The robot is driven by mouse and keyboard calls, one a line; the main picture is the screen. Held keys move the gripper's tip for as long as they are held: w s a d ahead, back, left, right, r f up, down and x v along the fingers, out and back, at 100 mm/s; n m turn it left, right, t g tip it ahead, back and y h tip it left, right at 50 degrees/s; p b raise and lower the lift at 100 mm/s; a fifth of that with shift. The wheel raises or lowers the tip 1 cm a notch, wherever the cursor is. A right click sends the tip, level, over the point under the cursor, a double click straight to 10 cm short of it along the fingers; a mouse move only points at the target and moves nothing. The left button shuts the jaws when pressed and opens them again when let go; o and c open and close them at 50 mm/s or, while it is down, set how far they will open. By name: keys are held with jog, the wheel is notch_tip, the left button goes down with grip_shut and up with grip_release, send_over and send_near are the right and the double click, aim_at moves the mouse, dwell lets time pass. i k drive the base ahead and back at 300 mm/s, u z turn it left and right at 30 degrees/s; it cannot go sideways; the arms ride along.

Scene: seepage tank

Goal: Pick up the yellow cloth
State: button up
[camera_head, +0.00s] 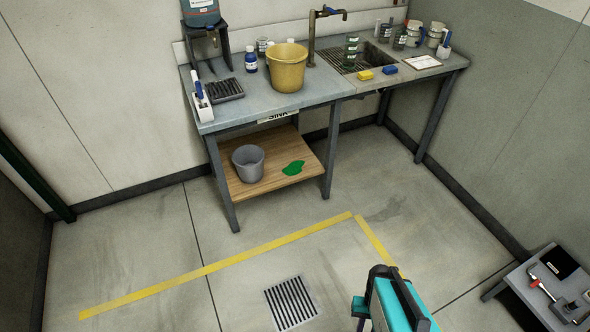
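I see no clearly recognisable yellow cloth. A small yellow block-like piece (366,75) lies on the counter at the front edge of the sink; it is too small to tell whether it is a folded cloth or a sponge. A similar blue piece (390,70) lies just right of it. A flat green cloth-like piece (293,168) lies on the wooden lower shelf. A teal and dark part at the bottom, right of centre, looks like my arm, well in front of the sink table. My gripper's fingers do not show.
A yellow bucket (287,68) stands on the counter left of the tap (313,40). A grey bucket (248,163) stands on the lower shelf (260,187). Yellow tape (215,265) and a drain grate (291,302) mark the open floor. A small tool table (545,285) stands at right.

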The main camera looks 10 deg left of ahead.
aim_at(366, 75)
jog(key=u, duration=0.05)
jog(key=i, duration=1)
jog(key=z, duration=0.05)
